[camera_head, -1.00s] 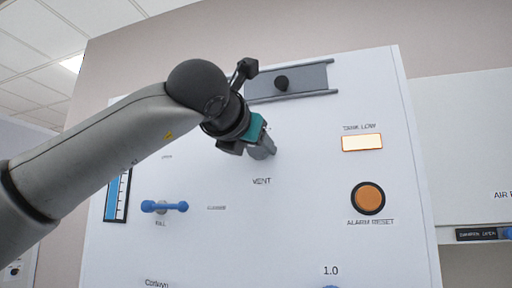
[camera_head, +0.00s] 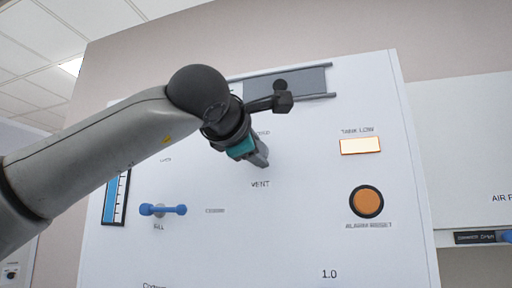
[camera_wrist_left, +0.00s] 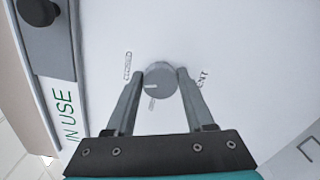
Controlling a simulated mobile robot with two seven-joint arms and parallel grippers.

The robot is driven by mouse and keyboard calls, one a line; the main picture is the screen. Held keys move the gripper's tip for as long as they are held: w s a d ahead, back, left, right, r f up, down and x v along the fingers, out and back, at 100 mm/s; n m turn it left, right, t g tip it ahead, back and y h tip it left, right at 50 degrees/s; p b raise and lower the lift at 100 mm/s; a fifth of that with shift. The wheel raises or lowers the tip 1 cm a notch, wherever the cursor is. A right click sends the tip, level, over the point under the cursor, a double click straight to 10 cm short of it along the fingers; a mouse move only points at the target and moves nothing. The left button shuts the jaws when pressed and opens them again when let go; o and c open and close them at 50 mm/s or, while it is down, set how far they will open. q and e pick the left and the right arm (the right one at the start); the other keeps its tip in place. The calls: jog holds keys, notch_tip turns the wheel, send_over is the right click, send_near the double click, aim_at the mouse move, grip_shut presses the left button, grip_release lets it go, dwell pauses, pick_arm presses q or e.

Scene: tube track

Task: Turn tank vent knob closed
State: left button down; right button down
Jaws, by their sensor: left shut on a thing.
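The vent knob is a round grey knob (camera_wrist_left: 160,80) on the white panel, seen in the left wrist view between my fingers. Small labels stand around it, one reading "VENT" (camera_head: 260,184) in the head view. My left gripper (camera_head: 259,158) is at the knob, its two fingers on opposite sides of it; in the left wrist view the gripper (camera_wrist_left: 160,84) is shut on the knob. In the head view my gripper and wrist hide most of the knob. My right gripper is not in view.
The white panel (camera_head: 310,220) also carries a blue fill handle (camera_head: 163,210), a blue level gauge (camera_head: 116,198), an orange alarm reset button (camera_head: 366,201) and a lit tank low lamp (camera_head: 360,146). A grey slider plate (camera_head: 305,84) lies above the vent.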

pick_arm(q)
jog(key=m, duration=0.3)
jog(key=shift+m, duration=0.3)
dwell(0.5)
jog(key=shift+c, duration=1.3)
grip_release()
jog(key=b+v, duration=0.5)
jog(key=v, duration=1)
jog(key=shift+s, duration=0.15)
